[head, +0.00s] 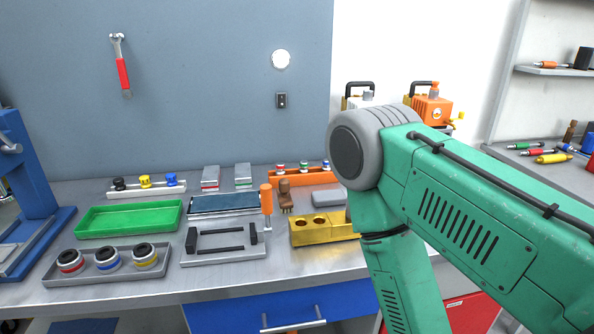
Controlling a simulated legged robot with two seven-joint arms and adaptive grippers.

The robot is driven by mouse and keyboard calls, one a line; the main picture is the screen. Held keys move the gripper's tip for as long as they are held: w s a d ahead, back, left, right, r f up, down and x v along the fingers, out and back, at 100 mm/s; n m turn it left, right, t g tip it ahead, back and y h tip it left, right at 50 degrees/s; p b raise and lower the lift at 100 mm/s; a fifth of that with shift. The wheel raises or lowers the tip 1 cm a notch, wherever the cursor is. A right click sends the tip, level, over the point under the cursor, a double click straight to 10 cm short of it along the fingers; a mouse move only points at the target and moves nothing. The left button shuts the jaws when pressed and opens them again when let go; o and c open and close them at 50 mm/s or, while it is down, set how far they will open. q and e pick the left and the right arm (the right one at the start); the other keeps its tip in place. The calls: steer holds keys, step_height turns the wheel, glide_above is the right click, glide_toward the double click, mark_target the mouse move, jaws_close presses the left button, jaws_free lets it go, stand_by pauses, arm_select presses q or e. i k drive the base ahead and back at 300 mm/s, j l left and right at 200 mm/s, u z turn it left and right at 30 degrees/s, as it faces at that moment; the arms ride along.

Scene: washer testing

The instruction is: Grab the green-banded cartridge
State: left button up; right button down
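A light grey upright block with a green band near its base (243,176) stands at the back of the bench, right of a similar red-banded block (210,178). A small white piece with a green band (304,168) stands in the orange rack (300,179), between a red-banded and a blue-banded piece. I cannot tell for certain which of these is the cartridge. My green right arm crosses the right side of the head view, its lower part running down past the bench's front edge. Neither gripper is in view.
A green tray (128,218), a grey tray (105,273) with banded rings, a grey fixture (225,257) and a yellow block with holes (322,230) occupy the bench. An orange-handled tool (266,199) stands upright. A blue press (32,222) is at far left. My arm hides the bench's right part.

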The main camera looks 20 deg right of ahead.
mark_target(303, 165)
steer(key=z, duration=0.9)
